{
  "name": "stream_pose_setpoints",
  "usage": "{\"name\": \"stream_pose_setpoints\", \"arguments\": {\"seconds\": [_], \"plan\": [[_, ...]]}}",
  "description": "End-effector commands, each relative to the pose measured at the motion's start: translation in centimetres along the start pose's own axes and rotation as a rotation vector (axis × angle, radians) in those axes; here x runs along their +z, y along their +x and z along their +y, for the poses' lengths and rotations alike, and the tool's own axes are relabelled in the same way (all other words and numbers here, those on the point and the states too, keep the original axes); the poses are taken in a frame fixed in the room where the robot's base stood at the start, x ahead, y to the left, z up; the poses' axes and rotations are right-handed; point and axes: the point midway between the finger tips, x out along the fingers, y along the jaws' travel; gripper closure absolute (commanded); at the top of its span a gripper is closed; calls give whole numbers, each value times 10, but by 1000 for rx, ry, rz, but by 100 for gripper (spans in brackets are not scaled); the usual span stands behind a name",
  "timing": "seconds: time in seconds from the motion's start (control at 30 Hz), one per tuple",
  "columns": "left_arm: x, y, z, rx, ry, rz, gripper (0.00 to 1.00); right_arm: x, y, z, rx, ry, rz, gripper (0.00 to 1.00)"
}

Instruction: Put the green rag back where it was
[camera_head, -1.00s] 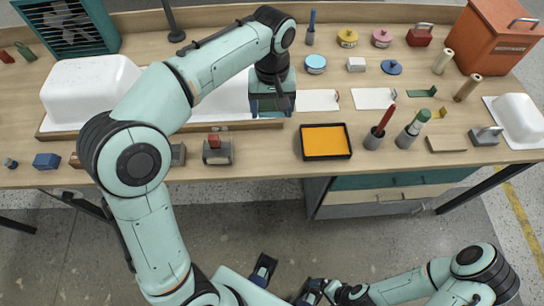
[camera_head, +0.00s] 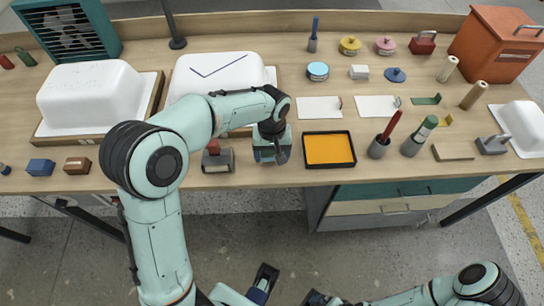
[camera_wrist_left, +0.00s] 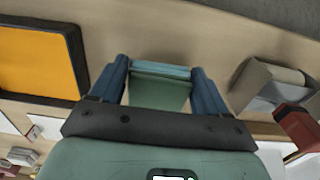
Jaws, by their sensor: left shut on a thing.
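My left gripper (camera_head: 270,158) is over the front part of the workbench, just left of the orange pad in its black tray (camera_head: 305,163). In the left wrist view its two blue fingers (camera_wrist_left: 160,88) are shut on the green rag (camera_wrist_left: 158,94), which shows as a flat green piece between them. In the head view the rag is hidden by the gripper. I cannot tell whether the rag touches the bench. My right arm is at the bottom right of the head view; its fingers are not clear there.
A grey block with a red top (camera_head: 217,157) stands just left of the gripper. White tub shells (camera_head: 90,95) and (camera_head: 215,75) lie behind. Holders with a red tool (camera_head: 380,146) and a green bottle (camera_head: 418,137) stand right of the tray. The front edge is close.

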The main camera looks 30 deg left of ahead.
Motion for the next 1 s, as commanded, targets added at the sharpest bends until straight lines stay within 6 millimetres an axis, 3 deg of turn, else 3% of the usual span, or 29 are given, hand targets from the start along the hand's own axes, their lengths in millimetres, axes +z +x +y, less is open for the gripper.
{"name": "stream_pose_setpoints", "arguments": {"seconds": [0.13,0.53,0.57,0.63,0.87,1.0], "plan": [[0,18,-1,-1,-1,-1,57,-1,2,0,-1,-1,3,0],[0,22,0,0,0,0,57,-2,4,1,-1,-1,6,0],[0,22,0,0,0,0,21,-2,4,0,-2,-1,7,0],[0,22,0,0,0,0,0,-2,3,0,-2,-1,7,0],[0,21,0,0,0,0,0,-2,3,0,-2,-1,6,0],[0,10,0,2,0,2,0,-1,0,0,-1,-1,3,0]]}}
